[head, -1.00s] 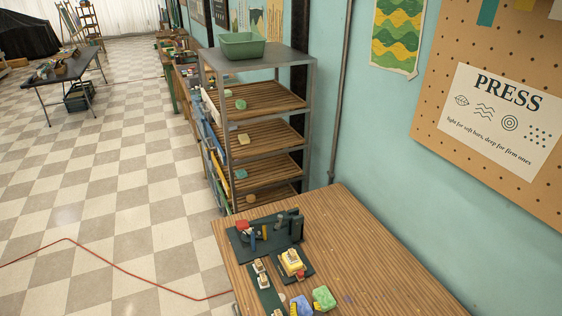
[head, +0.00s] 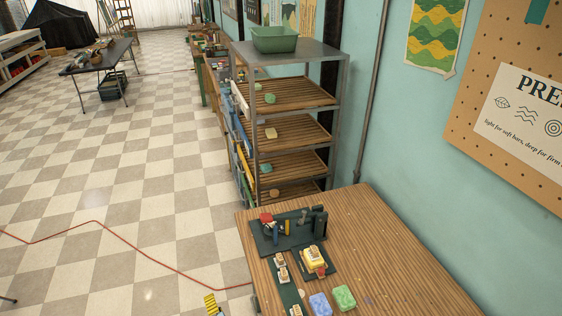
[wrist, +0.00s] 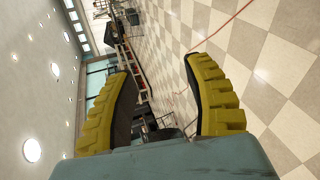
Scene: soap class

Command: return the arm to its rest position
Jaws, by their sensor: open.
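My gripper (wrist: 168,90) shows in the wrist view with its two yellow ribbed fingers spread wide apart. Nothing is between them; the room's floor shows through the gap. The wrist view is turned on its side, with ceiling lights at left and checkered floor at right. In the head view a yellow ribbed finger of my gripper (head: 212,303) shows at the bottom edge, left of the wooden table (head: 390,250) and apart from it. The rest of the arm is out of view there.
A shelf rack (head: 290,130) stands behind. A red cable (head: 150,258) crosses the open floor at left.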

